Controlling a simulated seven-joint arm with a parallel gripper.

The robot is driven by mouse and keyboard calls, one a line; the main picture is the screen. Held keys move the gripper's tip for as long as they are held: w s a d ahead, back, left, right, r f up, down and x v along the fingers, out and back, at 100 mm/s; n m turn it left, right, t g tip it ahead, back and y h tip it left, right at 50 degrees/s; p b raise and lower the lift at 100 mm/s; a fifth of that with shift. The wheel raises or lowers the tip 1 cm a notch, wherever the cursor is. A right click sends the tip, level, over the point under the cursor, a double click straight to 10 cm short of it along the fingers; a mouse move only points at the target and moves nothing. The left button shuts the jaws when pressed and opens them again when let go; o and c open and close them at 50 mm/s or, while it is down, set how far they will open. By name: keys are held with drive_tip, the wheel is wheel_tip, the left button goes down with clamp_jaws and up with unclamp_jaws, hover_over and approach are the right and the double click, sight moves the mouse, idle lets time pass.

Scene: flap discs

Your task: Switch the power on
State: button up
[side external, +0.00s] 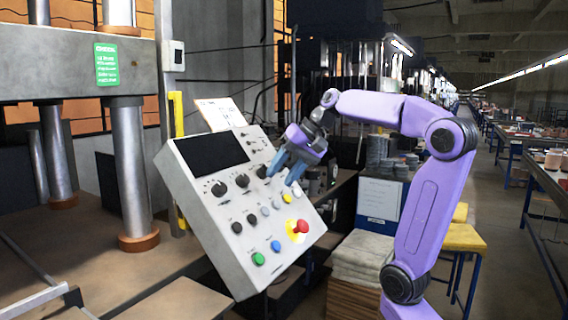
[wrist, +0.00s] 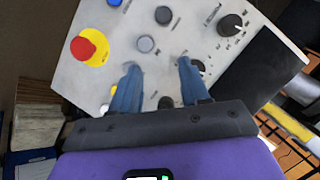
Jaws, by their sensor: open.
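A tilted grey control panel (side external: 222,190) stands left of my arm. It carries a dark screen (side external: 212,151), black rotary knobs, coloured buttons and a red mushroom button on a yellow base (side external: 300,227). Labels are too small to read, so I cannot tell which control is the power switch. My gripper (side external: 282,172) is open and empty at the panel's upper right. In the wrist view, its blue fingers (wrist: 158,68) point at the panel face, a grey button (wrist: 146,44) just beyond and between their tips. Contact cannot be told. The fingers hide part of the panel.
A green button (side external: 258,259) and a blue button (side external: 276,246) sit low on the panel. A paper sheet (side external: 220,114) stands behind its top edge. A press with metal columns (side external: 130,170) is at left. Stacked boards (side external: 360,258) lie right of the panel.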

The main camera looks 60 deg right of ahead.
drive_tip(key=s+d+r+m+t+h, duration=0.35)
drive_tip(key=d+r+m, duration=0.35)
drive_tip(key=d+r, duration=0.5)
drive_tip(key=x, duration=0.6)
drive_tip(key=s+d+f+x, duration=0.1)
drive_tip(key=x, duration=0.5)
drive_tip(key=f+x, duration=0.1)
drive_tip(key=x, duration=0.5)
drive_tip(key=shift+s+d+f, duration=0.1)
drive_tip(key=shift+s+d, duration=0.05)
drive_tip(key=shift+d, duration=0.1)
drive_tip(key=c, duration=0.7)
